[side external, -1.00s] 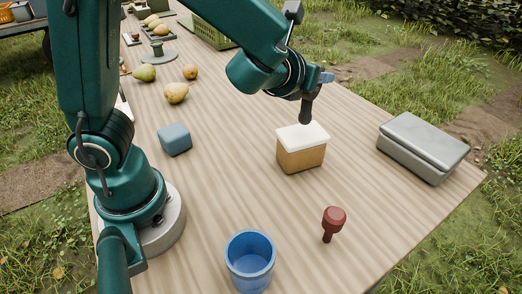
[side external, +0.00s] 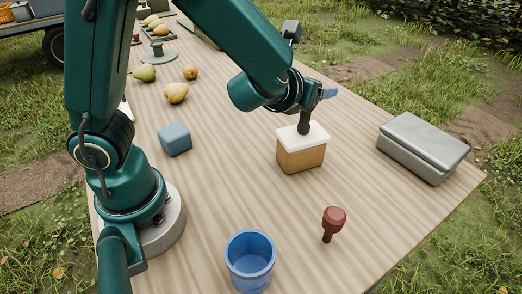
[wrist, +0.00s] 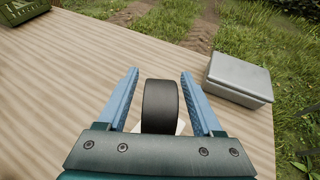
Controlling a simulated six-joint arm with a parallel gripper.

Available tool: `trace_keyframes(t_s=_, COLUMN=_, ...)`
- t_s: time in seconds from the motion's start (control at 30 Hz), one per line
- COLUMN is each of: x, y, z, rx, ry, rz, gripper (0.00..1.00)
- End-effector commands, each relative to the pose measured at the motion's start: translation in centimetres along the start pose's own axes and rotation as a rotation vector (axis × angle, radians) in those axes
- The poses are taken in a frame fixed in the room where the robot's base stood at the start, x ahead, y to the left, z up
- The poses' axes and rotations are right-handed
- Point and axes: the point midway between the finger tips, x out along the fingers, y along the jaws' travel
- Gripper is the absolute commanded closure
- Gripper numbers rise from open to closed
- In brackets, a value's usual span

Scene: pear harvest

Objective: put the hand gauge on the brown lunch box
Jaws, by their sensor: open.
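The hand gauge (side external: 305,117), dark with a narrower stem, stands about upright on the white lid of the brown lunch box (side external: 301,158). In the wrist view, the gauge's broad dark top (wrist: 160,106) sits between my blue fingers. My gripper (wrist: 159,88) is open, with a gap on each side of the gauge. In the side view, my gripper (side external: 325,93) is at the gauge's top end, above the box. The gauge's lower end seems to touch the lid. In the wrist view, only a sliver of the white lid (wrist: 182,128) shows.
A grey metal box (side external: 424,147) lies right of the lunch box. A blue-grey block (side external: 175,139) and pears (side external: 176,93) are on the left. Bare table surrounds the lunch box.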

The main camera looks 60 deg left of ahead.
Motion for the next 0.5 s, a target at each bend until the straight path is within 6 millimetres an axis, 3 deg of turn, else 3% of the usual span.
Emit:
trace_keyframes(t_s=0.23, x=-1.4, y=-0.2, z=0.4, rx=-0.003, ry=-0.003, rz=-0.006, gripper=0.33)
trace_keyframes(t_s=0.5, x=-6.6, y=-0.1, z=0.3, rx=-0.002, ry=-0.001, rz=-0.01, gripper=0.33)
